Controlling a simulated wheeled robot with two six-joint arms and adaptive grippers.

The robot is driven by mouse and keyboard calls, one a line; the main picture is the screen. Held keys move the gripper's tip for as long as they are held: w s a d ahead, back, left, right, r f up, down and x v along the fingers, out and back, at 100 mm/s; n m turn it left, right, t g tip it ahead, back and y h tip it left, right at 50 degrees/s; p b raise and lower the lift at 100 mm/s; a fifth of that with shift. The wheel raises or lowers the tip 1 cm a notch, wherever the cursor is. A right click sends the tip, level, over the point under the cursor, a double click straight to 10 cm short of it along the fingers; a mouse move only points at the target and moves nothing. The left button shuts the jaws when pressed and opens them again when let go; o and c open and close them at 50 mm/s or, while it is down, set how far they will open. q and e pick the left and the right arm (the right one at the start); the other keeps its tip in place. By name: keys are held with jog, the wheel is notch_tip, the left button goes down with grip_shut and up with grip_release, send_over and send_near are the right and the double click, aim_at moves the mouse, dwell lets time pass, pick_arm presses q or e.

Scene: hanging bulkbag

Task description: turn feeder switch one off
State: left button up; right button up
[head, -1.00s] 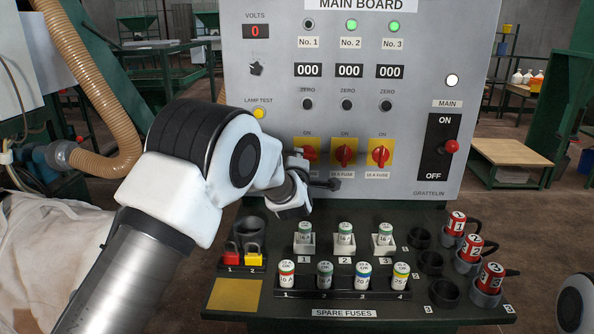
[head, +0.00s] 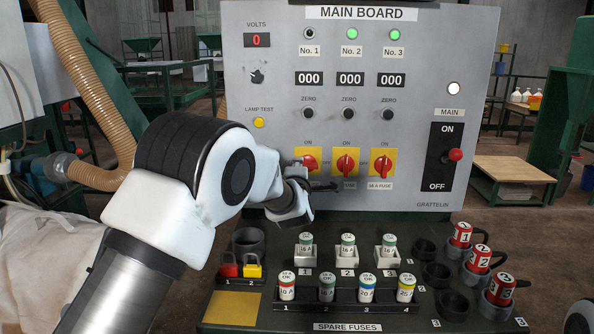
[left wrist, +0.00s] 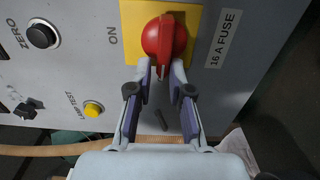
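Feeder switch one is a red knob on a yellow plate (head: 309,163), the leftmost of three on the grey main board. My left gripper (left wrist: 162,72) is at it, fingers apart on either side of the knob's lower edge in the left wrist view. The red knob (left wrist: 164,38) fills the space just beyond the fingertips; contact cannot be told. Its ridge lies across the board, towards the board's left. The knobs of switch two (head: 345,163) and switch three (head: 382,163) have upright ridges. Lamp No. 1 (head: 310,33) is dark; lamps two and three are green. My right gripper is out of view.
Below the board, a shelf holds fuses in sockets, spare fuses (head: 327,288), red and yellow padlocks (head: 229,270) and numbered red plugs (head: 479,257). The red-knobbed main lever (head: 455,155) is at right. The yellow lamp test button (left wrist: 93,108) is near my left gripper.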

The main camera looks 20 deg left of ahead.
pick_arm(q)
jog(key=shift+o, duration=0.7)
jog(key=shift+w+d+f, duration=0.1)
jog(key=shift+w+d, duration=0.05)
jog(key=v, duration=1.2)
